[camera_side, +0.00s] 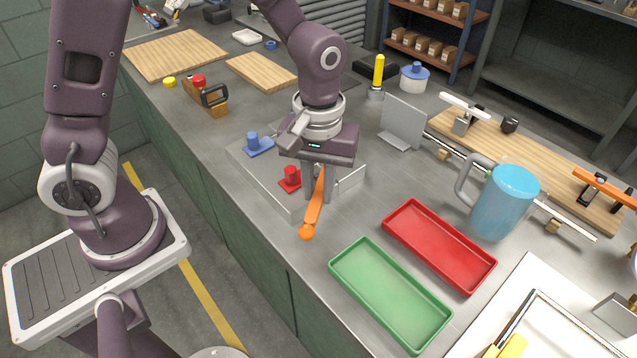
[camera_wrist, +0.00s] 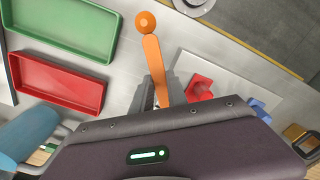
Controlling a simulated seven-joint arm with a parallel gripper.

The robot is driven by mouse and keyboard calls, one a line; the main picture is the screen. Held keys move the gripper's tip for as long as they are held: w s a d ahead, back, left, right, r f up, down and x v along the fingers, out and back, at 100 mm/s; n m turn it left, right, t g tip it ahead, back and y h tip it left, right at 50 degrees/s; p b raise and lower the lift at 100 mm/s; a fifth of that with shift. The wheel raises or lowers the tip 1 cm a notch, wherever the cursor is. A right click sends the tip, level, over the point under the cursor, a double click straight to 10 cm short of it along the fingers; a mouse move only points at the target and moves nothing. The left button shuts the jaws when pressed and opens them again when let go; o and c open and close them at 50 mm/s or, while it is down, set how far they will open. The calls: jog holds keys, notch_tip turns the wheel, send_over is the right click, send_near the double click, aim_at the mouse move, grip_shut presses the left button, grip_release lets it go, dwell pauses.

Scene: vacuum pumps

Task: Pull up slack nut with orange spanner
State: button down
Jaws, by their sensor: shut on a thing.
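The orange spanner (camera_side: 314,212) is held in my gripper (camera_side: 319,192), which is shut on it low over the pale fixture plate (camera_side: 262,180). The spanner's round orange end sticks out toward the front edge of the bench. In the wrist view the spanner (camera_wrist: 153,62) runs up from under my gripper. Its other end is hidden by my gripper body. A red block with a round post (camera_side: 290,179) stands just left of the spanner, apart from it. A blue block with a post (camera_side: 258,145) stands farther back. I cannot make out the slack nut.
A green tray (camera_side: 390,332) and a red tray (camera_side: 472,285) lie to the right of the spanner. A blue mug (camera_side: 503,204) and an upright grey plate (camera_side: 402,122) stand beyond. Wooden boards (camera_side: 175,52) lie at the back left. Bare bench lies between plate and trays.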

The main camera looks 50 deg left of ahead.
jog(key=shift+s+a+m, duration=0.35)
jog(key=shift+a+m, duration=0.05)
jog(key=shift+a, duration=0.15)
jog(key=shift+s+a+m, duration=0.3)
jog(key=shift+a+m, duration=0.1)
jog(key=shift+a, duration=0.15)
jog(key=shift+w+d+n, duration=0.15)
jog(key=shift+d+n, duration=0.05)
jog(key=shift+n, duration=0.1)
jog(key=shift+w+d+n, duration=0.5)
jog(key=shift+d+n, duration=0.2)
jog(key=shift+n, duration=0.1)
jog(key=shift+w+d+n, duration=0.5)
jog(key=shift+d+n, duration=0.2)
jog(key=shift+n, duration=0.1)
dwell(1.7)
jog(key=shift+s+a+r+m, duration=0.1)
jog(key=shift+s+a+m, duration=0.4)
jog(key=shift+a+m, duration=0.25)
jog(key=shift+d, duration=0.1)
